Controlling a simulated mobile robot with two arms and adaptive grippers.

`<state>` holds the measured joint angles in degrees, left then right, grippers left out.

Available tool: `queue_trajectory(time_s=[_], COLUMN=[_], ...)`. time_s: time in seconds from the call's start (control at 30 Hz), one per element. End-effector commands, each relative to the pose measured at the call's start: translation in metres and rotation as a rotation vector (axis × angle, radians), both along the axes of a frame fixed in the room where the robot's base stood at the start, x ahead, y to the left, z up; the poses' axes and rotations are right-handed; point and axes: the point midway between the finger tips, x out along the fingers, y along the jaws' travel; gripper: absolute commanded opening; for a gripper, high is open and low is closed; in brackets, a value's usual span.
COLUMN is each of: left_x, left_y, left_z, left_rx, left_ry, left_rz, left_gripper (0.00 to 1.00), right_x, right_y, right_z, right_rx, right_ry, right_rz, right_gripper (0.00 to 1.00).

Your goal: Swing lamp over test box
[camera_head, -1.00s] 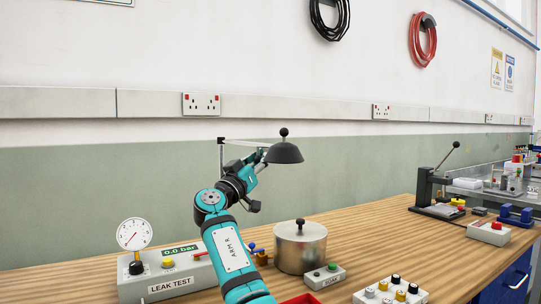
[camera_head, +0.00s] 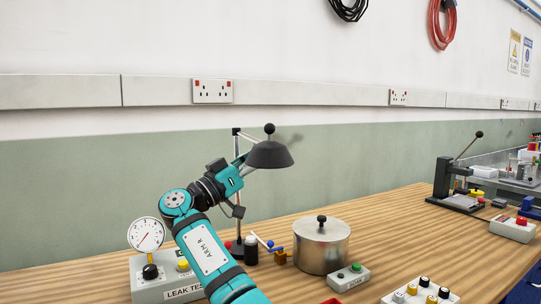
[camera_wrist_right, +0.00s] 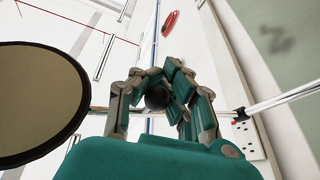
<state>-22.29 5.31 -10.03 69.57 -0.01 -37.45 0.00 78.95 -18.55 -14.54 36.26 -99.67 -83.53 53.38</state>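The lamp has a dark domed shade (camera_head: 270,155) with a black ball knob (camera_head: 269,129) on top. Its thin arm runs to an upright post (camera_head: 236,148). In the head view, the shade appears right of and above the grey LEAK TEST box (camera_head: 165,280), not above it. My right gripper (camera_head: 238,168) is at the shade's left side, by the lamp arm. In the right wrist view, my gripper's fingers (camera_wrist_right: 158,75) surround a black ball (camera_wrist_right: 156,97) near the lamp arm; contact is unclear. The shade's pale underside (camera_wrist_right: 38,105) is at left. My left gripper is out of view.
A lidded metal pot (camera_head: 321,247) stands right of the lamp base, with a small button box (camera_head: 348,278) in front. A gauge (camera_head: 146,235) stands on the test box. A lever press (camera_head: 455,185) is at right.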

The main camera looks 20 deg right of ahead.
Motion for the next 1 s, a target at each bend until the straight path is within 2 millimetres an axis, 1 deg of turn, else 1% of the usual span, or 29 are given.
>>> queue_trajectory(time_s=[0.03,0.23,0.63,0.9,0.97,1.0], left_x=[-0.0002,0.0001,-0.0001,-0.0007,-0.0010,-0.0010], left_y=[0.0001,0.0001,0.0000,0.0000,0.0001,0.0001], left_z=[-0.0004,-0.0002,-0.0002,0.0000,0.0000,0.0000], left_rx=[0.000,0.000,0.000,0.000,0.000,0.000], left_ry=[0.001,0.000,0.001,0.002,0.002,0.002], left_rz=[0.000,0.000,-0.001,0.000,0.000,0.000], left_gripper=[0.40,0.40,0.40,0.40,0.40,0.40], right_x=[-0.0023,-0.0072,-0.0079,-0.0079,-0.0079,-0.0079], right_y=[0.0032,0.0104,0.0116,0.0116,0.0117,0.0117], right_z=[-0.0045,-0.0049,-0.0055,-0.0031,-0.0027,-0.0024], right_rx=[0.007,0.008,0.009,0.006,0.006,0.005], right_ry=[0.004,0.004,0.005,0.001,0.001,0.001], right_rz=[-0.007,-0.015,-0.016,-0.013,-0.013,-0.013], right_gripper=[0.00,0.00,0.00,0.35,0.43,0.45])
